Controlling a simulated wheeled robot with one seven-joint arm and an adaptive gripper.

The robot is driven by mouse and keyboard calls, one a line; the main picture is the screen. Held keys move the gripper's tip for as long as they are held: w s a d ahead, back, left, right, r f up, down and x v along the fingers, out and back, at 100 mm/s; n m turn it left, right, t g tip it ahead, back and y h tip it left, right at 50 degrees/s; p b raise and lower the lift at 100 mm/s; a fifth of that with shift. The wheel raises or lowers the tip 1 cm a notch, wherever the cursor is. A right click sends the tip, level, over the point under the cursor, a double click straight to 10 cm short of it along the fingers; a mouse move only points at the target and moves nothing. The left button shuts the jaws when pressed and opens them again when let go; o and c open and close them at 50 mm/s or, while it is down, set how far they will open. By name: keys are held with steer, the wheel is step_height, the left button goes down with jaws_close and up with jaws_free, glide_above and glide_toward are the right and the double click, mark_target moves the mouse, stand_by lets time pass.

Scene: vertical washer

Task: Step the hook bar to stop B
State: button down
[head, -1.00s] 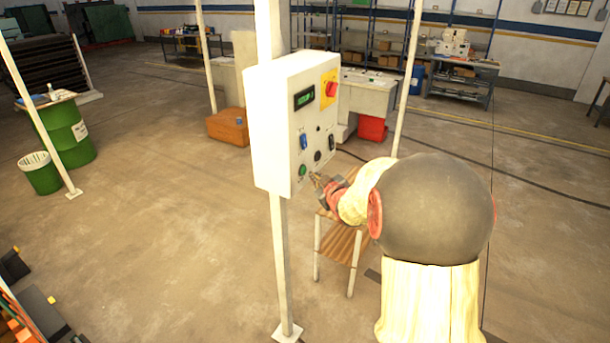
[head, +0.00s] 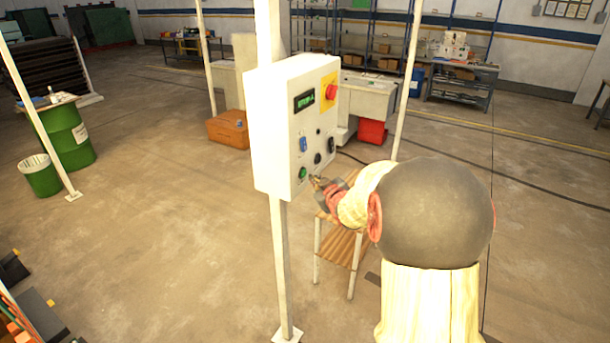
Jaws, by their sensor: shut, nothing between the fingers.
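A white control box (head: 272,150) is mounted on a white post in the middle of the head view. Its front has a small display (head: 304,101) with green text too small to read surely, perhaps "STOP-A". A red knob on a yellow plate (head: 330,91) is at the upper right. Below are a blue switch (head: 303,144), a dark switch (head: 331,145), a black round control (head: 318,158) and a green button (head: 303,173). My gripper (head: 315,181) is shut and empty, just right of the green button; contact cannot be told. The hook bar cannot be made out.
A small wooden-topped stand (head: 342,245) is below my gripper, partly hidden by my arm. An orange box (head: 228,128) and a red bin (head: 372,131) are behind the post. A green drum (head: 66,138) stands at left. Open floor lies left of the post.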

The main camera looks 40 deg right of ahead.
steer(key=shift+w, duration=0.1)
stand_by(0.4)
steer(key=shift+w+a+b, duration=0.15)
steer(key=shift+w+b, duration=0.15)
steer(key=shift+b, duration=0.1)
steer(key=shift+w+a+b, duration=0.2)
steer(key=shift+w+b, duration=0.2)
steer(key=shift+w, duration=0.1)
stand_by(0.8)
steer(key=shift+s, duration=0.1)
steer(key=shift+s+d, duration=0.35)
steer(key=shift+s, duration=0.45)
